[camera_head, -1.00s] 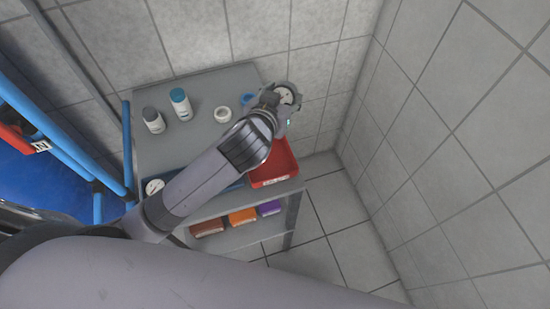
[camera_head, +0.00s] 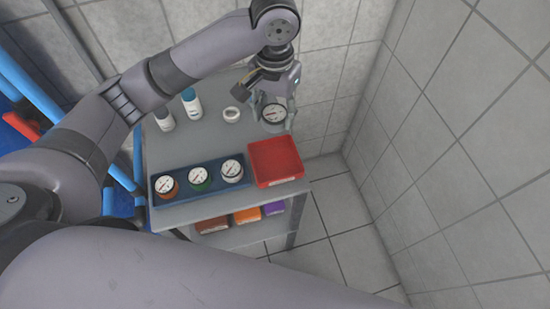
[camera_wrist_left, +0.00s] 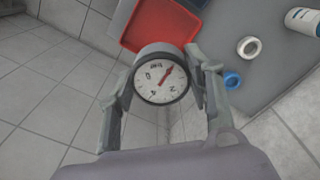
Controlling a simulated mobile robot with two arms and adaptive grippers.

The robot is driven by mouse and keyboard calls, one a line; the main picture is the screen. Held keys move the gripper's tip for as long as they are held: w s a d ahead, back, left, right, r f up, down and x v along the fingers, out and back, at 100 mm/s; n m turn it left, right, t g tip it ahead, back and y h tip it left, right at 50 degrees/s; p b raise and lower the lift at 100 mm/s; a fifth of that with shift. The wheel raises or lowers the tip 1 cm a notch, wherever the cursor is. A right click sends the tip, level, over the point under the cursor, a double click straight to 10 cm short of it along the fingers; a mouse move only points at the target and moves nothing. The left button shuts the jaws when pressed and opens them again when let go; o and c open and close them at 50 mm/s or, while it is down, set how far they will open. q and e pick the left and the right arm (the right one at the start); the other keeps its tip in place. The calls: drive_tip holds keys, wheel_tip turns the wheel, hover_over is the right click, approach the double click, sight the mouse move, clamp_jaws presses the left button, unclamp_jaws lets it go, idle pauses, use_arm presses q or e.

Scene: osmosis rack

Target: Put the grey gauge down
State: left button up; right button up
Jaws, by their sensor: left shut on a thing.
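The grey gauge (camera_head: 273,114) has a round white dial with a red needle. My left gripper (camera_head: 272,108) is shut on it, near the back right corner of the grey cart top (camera_head: 215,145). In the left wrist view the gauge (camera_wrist_left: 161,80) sits between the two fingers of the left gripper (camera_wrist_left: 160,85), dial facing the camera. Floor tiles show around it there, so it looks held at or past the cart's edge; its height above the top I cannot tell. My right gripper is not in view.
A red tray (camera_head: 275,162) stands at the cart's front right. A blue tray (camera_head: 210,195) holds three gauges at the front. Tiled walls stand close behind and right.

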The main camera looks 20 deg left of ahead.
use_arm(q)
drive_tip(key=p, duration=0.2)
hover_over(275, 163)
wheel_tip(275, 163, down, 14)
drive_tip(key=shift+f, duration=0.1)
drive_tip(key=shift+s+f, duration=0.15)
drive_tip(key=shift+f, duration=1.9)
drive_tip(key=o, duration=1.5)
drive_tip(key=shift+o, duration=0.3)
wheel_tip(275, 163, up, 12)
drive_tip(key=b, duration=0.2)
